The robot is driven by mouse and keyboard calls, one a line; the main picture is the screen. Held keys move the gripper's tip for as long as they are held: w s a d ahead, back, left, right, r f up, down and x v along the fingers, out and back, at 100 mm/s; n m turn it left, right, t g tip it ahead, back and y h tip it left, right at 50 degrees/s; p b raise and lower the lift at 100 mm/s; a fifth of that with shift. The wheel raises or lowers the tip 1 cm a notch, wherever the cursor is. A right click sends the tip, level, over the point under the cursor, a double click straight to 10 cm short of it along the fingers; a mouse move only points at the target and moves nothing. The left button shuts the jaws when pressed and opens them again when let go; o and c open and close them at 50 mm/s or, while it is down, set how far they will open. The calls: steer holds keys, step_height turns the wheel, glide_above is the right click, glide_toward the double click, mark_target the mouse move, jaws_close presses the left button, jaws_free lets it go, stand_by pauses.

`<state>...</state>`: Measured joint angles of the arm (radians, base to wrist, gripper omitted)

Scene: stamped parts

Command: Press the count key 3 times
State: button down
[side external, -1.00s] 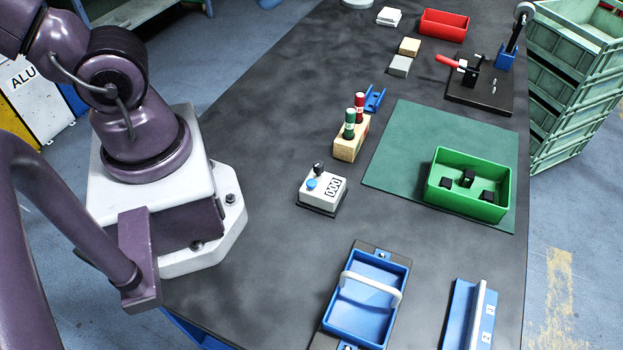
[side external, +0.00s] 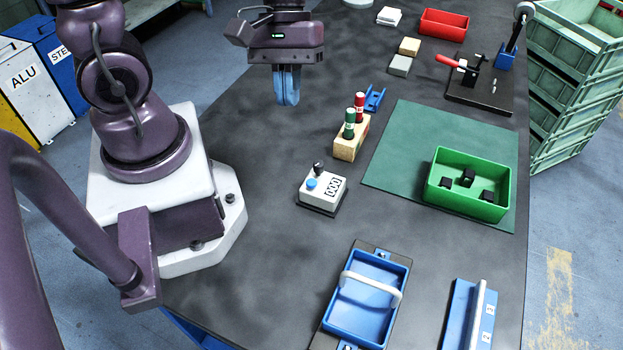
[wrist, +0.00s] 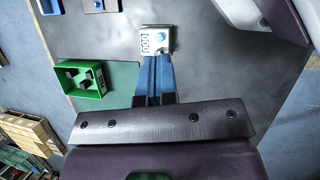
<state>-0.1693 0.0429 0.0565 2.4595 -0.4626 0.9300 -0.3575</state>
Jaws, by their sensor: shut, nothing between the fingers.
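The counter box (side external: 323,190) is a small white unit on a dark base, on the bench near the middle of the side view. It has a blue round key (side external: 311,184), a dark knob (side external: 318,167) and a display reading 000 (side external: 334,186). My gripper (side external: 287,103) has blue fingers, shut and empty, pointing down above the bench, up and left of the counter box and apart from it. In the wrist view the counter box (wrist: 146,40) and its blue key (wrist: 161,37) show beyond my fingertips (wrist: 155,58).
A wooden block with red and green markers (side external: 351,145) stands just behind the counter box. A green bin (side external: 466,197) with black parts sits on a green mat (side external: 405,140) to the right. A blue tray with a white handle (side external: 350,323) lies in front. Bench left of the counter is clear.

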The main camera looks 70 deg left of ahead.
mark_target(314, 180)
steer(key=w+d+f+n+h, duration=0.1)
steer(key=f+n+h, duration=0.1)
steer(key=n, duration=0.6)
steer(key=w+d+f+n+t+h, duration=0.1)
steer(key=w+d+f+n+h, duration=0.1)
steer(key=n, duration=0.5)
steer(key=shift+f+n, duration=0.4)
steer(key=shift+f, duration=0.1)
steer(key=shift+f, duration=4.4)
steer(key=shift+f, duration=0.4)
